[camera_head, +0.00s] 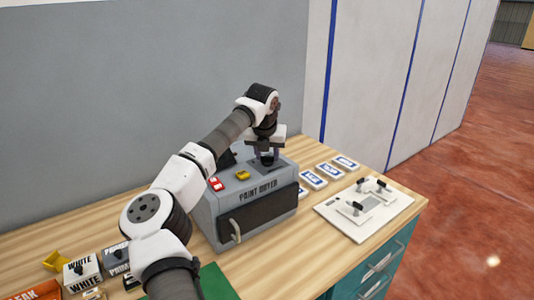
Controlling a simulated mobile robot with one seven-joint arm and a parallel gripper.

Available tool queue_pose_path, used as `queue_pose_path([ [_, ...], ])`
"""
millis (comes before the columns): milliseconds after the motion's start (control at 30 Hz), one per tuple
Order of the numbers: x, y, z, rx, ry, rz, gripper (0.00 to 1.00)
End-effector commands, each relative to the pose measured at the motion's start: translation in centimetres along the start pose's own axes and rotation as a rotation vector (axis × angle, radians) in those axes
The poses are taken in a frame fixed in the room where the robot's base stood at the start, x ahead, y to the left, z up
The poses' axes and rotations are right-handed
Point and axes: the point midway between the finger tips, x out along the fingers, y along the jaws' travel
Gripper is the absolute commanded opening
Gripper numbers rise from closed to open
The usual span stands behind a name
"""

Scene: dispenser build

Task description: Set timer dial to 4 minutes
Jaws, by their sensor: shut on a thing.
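The grey machine labelled "PAINT DRYER" (207,218) stands on the wooden table. A dark round knob, which I take for the timer dial (267,162), sits at the right of its top face. My gripper (267,153) points down from above and is shut on this dial. The fingers cover much of the dial, and I cannot read its marks or setting. A red switch (216,184) and a yellow switch (243,175) sit on the top to the left of the dial.
The dryer's dark front door has a light handle (236,231). Several blue-and-white labelled tiles (314,180) and a white board with black handles (335,209) lie to the right. Labelled boxes (82,273) and a green mat (214,284) are at front left. A wall stands behind.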

Motion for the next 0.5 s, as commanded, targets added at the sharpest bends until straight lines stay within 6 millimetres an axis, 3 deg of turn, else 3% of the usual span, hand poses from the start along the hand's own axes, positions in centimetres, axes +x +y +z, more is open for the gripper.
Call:
queue_pose_path([
  [267, -0.12, 0.06, 0.03, 0.040, 0.001, -0.018, 0.15],
  [500, -0.23, 0.19, 0.13, 0.175, 0.001, -0.074, 0.15],
])
